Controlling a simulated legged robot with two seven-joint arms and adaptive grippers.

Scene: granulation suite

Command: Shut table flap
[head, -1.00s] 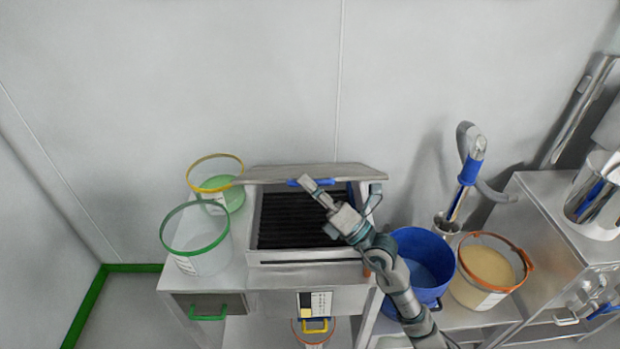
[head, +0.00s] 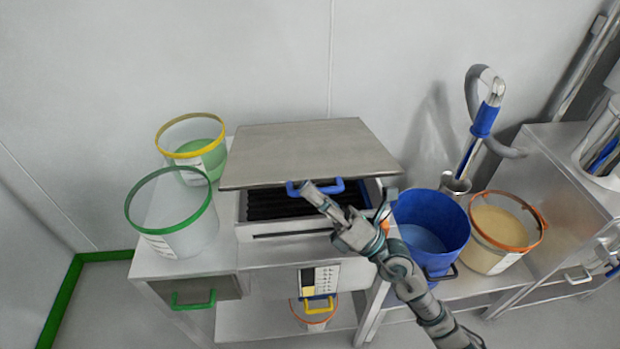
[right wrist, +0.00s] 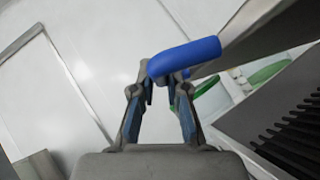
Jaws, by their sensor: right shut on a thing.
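The table flap (head: 310,150) is a flat grey metal lid, hinged at the back of a box set in the metal table. It is partly open, tilted up at a low angle, and black ribs (head: 275,205) show in the gap below its front edge. A blue handle (head: 333,186) is on that front edge. My right gripper (head: 306,190) is at the left part of the handle. In the right wrist view the blue handle (right wrist: 184,58) passes between the fingertips (right wrist: 165,85), which are shut on it. My left gripper is not in view.
A green-rimmed bucket (head: 172,240) and a yellow-rimmed bucket (head: 191,120) stand left of the box. A blue bucket (head: 430,225) and an orange-rimmed bucket (head: 505,262) stand on the right, close to my right arm. A control panel (head: 320,280) is below the box.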

